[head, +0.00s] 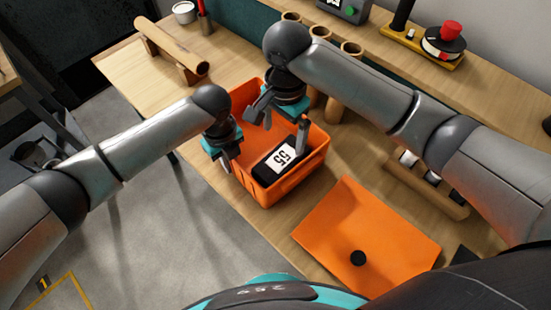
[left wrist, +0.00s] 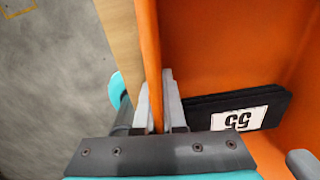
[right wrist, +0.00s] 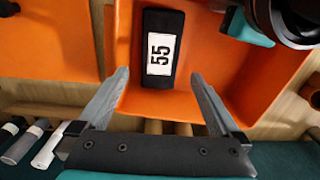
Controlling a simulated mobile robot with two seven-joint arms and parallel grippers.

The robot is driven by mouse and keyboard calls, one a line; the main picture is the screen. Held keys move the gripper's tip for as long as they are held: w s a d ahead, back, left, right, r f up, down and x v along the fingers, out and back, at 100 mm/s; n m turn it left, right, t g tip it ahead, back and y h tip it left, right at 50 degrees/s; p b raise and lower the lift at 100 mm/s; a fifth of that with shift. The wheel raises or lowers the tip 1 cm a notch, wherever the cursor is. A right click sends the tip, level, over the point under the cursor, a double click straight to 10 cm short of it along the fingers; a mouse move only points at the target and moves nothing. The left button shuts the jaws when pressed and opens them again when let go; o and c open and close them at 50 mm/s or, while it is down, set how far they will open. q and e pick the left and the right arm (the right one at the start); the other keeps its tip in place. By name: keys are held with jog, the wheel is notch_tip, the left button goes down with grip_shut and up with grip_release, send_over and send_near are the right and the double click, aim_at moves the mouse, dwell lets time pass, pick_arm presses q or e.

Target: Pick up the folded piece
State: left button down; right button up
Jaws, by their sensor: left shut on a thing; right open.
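The folded piece, black with a white "55" label, lies flat in the orange crate, toward its near side in the head view (head: 279,164). It also shows in the left wrist view (left wrist: 197,113) and the right wrist view (right wrist: 160,22). My left gripper (head: 226,163) is shut on the side wall of the orange crate (head: 290,190); the wall (left wrist: 150,40) runs between its fingers. My right gripper (head: 282,124) is open and empty over the crate, its fingers wide apart. In the right wrist view the piece lies in line with the gap between them.
An orange panel (head: 345,220) with a black round spot lies on the wooden table at the right of the crate. A wooden roll on supports (head: 170,48) is at the back left. Upright tubes (head: 350,50) and a holder of small items (head: 430,192) stand at the right.

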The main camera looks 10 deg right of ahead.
aim_at(282, 158)
notch_tip(282, 158, down, 11)
jog(key=shift+r, duration=0.2)
dwell(0.3)
jog(key=c, duration=1.2)
jog(key=shift+c, duration=0.2)
notch_tip(282, 158, up, 18)
pick_arm(q)
jog(key=c, duration=0.9)
grip_release()
jog(key=shift+r, duration=0.15)
